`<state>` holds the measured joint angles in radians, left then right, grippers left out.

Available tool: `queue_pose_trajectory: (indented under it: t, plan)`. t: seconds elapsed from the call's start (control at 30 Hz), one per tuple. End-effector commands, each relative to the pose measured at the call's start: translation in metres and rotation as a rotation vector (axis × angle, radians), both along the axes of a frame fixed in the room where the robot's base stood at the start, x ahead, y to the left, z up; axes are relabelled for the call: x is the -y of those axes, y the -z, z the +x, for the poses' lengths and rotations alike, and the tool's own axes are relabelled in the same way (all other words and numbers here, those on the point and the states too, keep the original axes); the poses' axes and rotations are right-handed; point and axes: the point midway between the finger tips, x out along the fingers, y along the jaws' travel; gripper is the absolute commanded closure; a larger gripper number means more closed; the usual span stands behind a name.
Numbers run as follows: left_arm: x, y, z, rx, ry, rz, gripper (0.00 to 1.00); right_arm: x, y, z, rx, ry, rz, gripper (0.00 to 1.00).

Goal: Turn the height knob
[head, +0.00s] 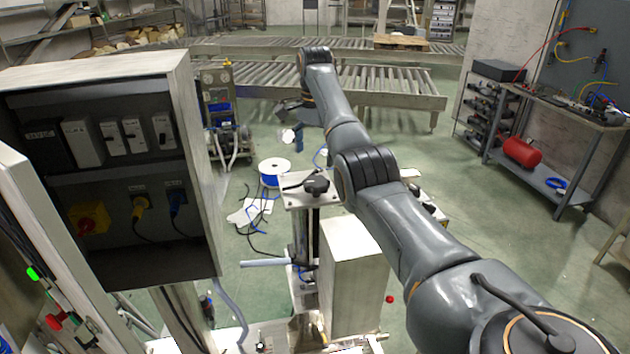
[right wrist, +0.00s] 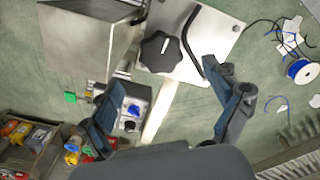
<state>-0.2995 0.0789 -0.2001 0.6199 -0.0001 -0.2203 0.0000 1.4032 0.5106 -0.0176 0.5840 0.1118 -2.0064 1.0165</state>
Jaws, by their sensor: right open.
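The height knob (head: 316,184) is black and round, on top of a metal plate (head: 296,200) on a post in the middle of the head view. In the right wrist view the knob (right wrist: 160,52) has a white pointer line and lies beyond the fingertips, towards the top. My right gripper (head: 296,122) is above and beyond the knob in the head view. Its two fingers stand apart with nothing between them in the right wrist view (right wrist: 166,92), clear of the knob in the picture. My left gripper is not in view.
A grey control cabinet (head: 182,120) with switches stands at the left. A pale metal box (head: 352,280) stands beside the post. A blue cable spool (head: 273,172) and loose cables lie on the green floor. Roller conveyors (head: 370,88) cross behind; a workbench (head: 565,180) is at the right.

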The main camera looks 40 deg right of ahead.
Motion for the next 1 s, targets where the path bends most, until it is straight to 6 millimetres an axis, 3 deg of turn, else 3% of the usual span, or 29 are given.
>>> queue_pose_trajectory:
  t: [0.07,0.13,0.4,0.77,1.0]
  plan:
    - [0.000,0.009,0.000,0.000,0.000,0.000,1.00,0.000,0.024,-0.001,-0.004,0.000,0.000,0.11]
    - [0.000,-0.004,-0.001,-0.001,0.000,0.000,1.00,0.001,0.030,-0.001,-0.007,0.000,-0.003,0.11]
    - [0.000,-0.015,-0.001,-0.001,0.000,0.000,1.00,0.001,0.065,-0.001,-0.003,0.001,-0.001,0.11]
    - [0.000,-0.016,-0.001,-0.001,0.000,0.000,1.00,0.001,0.072,0.000,-0.001,0.001,-0.002,0.11]
    - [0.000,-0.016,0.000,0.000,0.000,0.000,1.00,0.001,0.072,-0.001,-0.001,0.000,-0.002,0.56]
